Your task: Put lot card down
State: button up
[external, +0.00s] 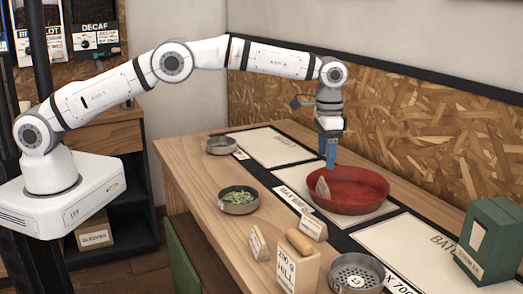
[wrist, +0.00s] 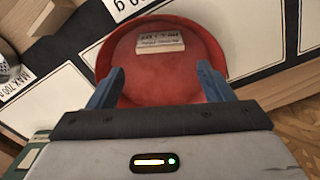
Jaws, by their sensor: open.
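The lot card (external: 322,188) is a small cream card with dark print. It stands tilted in the red bowl (external: 362,203), toward its left side. In the wrist view the card (wrist: 160,39) lies near the far rim of the red bowl (wrist: 120,62). My gripper (external: 331,160) is just above the bowl, behind the card in the external view. In the wrist view its two blue fingers (wrist: 160,88) are spread wide with nothing between them, and the card is beyond them, apart from both.
A bowl of green beans (external: 239,200) and an empty tin (external: 220,145) stand left of the red bowl. A wooden block (external: 297,265), a sieve tin (external: 357,272) and a green box (external: 489,241) stand nearer the front and right. The OSB wall (external: 430,140) bounds the back.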

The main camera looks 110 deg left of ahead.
jog(key=s+d+r+m+t, duration=0.1)
jog(key=s+d+r, duration=0.65)
jog(key=r, duration=0.25)
jog(key=s+d+r+m+t, duration=0.1)
jog(key=s+d+r, duration=0.5)
jog(key=d+r, duration=0.3)
jog(key=s+d+r+m, duration=0.1)
jog(key=s+d, duration=0.3)
jog(key=s, duration=0.3)
jog(key=s+d+r, duration=0.1)
jog(key=s+d, duration=0.2)
jog(key=s, duration=0.5)
jog(key=s+d+f, duration=0.2)
jog(key=s+f, duration=0.1)
jog(key=s, duration=0.5)
jog(key=s+d+f+m+t, duration=0.1)
jog(key=s+d+f, duration=0.1)
jog(key=s, duration=0.6)
jog(key=shift+s+d+f+m, duration=0.15)
jog(key=shift+d+f+m, duration=0.15)
jog(key=shift+f, duration=0.5)
